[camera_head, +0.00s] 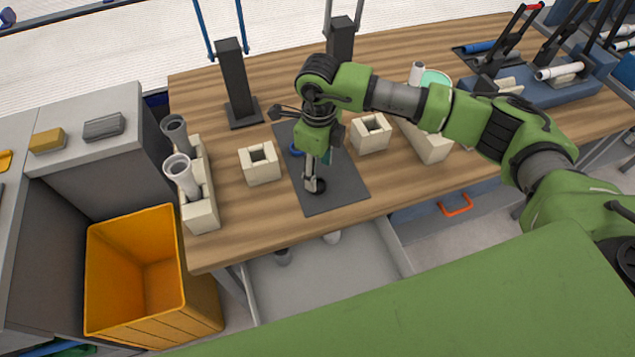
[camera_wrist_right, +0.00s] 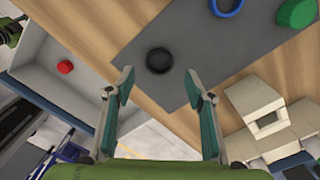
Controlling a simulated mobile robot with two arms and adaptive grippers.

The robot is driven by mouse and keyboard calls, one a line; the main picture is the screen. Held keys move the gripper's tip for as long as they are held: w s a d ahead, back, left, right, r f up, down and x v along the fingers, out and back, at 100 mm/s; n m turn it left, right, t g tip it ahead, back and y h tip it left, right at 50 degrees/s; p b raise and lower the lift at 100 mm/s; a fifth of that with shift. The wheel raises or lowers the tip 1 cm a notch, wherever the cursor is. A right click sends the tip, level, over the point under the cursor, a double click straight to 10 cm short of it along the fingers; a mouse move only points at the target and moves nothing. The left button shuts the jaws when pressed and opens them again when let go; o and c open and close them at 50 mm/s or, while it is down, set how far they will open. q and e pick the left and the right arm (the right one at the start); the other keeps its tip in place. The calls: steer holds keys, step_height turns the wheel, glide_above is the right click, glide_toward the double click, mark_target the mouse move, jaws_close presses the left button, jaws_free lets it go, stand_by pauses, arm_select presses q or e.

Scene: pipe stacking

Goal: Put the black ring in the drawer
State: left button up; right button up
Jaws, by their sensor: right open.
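The black ring (camera_head: 319,188) lies flat on the dark grey mat (camera_head: 345,190), near its front edge. It also shows in the right wrist view (camera_wrist_right: 159,61), whole and uncovered. My right gripper (camera_head: 312,182) points down close over the ring in the head view. In the wrist view the two fingers of my right gripper (camera_wrist_right: 160,88) are spread wide with nothing between them, and the ring appears beyond the gap. The drawer (camera_head: 340,285) is pulled out below the table's front edge. It shows at the left of the wrist view (camera_wrist_right: 38,78) with a red object (camera_wrist_right: 65,67) inside. My left gripper is out of view.
A blue ring (camera_wrist_right: 226,6) and a green object (camera_wrist_right: 296,13) lie farther along the mat. Cream blocks (camera_head: 260,164) (camera_head: 371,133) stand either side. Upright grey pipes (camera_head: 182,175) are at the left, above a yellow bin (camera_head: 135,275). A closed drawer has an orange handle (camera_head: 456,205).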

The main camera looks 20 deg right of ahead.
mark_target(319, 188)
steer(key=f, duration=0.2)
steer(key=f+p, duration=0.1)
steer(key=shift+s+d+f, duration=0.1)
steer(key=shift+s+f, duration=0.1)
steer(key=shift+f, duration=0.15)
steer(key=shift+f+p, duration=0.3)
steer(key=shift+f, duration=0.2)
steer(key=c, duration=0.9)
steer(key=shift+c, duration=0.2)
steer(key=shift+w+r, duration=0.1)
steer(key=shift+r, duration=0.05)
